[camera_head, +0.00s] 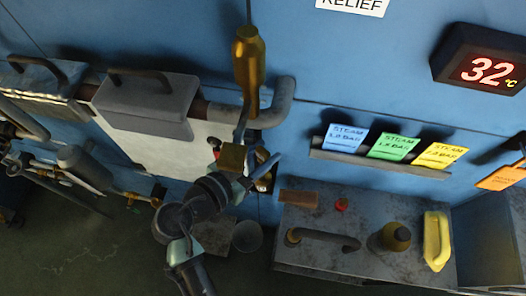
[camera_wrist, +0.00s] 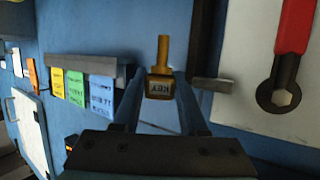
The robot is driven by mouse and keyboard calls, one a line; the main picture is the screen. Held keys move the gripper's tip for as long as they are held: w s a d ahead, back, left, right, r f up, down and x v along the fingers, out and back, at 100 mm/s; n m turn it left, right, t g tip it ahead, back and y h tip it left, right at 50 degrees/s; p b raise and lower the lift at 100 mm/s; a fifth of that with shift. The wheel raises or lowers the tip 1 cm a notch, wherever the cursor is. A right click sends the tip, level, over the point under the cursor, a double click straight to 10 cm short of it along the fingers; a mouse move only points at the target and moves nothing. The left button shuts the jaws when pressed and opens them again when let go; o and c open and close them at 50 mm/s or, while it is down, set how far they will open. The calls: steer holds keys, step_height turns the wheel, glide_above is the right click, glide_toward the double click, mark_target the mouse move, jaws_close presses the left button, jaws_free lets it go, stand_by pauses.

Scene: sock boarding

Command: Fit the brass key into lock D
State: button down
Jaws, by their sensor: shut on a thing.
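The brass key (camera_wrist: 160,84) is a small block marked KEY with a narrow brass stem, and it sits between my gripper's (camera_wrist: 160,77) two fingers in the wrist view. The stem points away from the gripper, toward the blue wall. In the head view a brass block (camera_head: 232,157), which looks like the key, shows at my gripper (camera_head: 240,158), in front of a white panel (camera_head: 196,152). The gripper is shut on the key. I cannot make out lock D in either view.
A tall brass fitting (camera_head: 249,68) and a grey pipe (camera_head: 279,103) are just above the gripper. A rack holds blue, green and yellow cards (camera_head: 393,147). A grey bench (camera_head: 315,251) stands at lower right. A red-handled wrench (camera_wrist: 288,60) is at right in the wrist view.

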steer(key=shift+f+b, duration=2.65)
steer(key=shift+f, duration=0.2)
steer(key=shift+b, duration=0.65)
steer(key=shift+f+b, duration=2.2)
steer(key=shift+b, duration=0.1)
steer(key=shift+c, duration=1.8)
jaws_free()
steer(key=shift+r, duration=0.1)
steer(key=b+v, duration=0.2)
steer(key=v, duration=1.1)
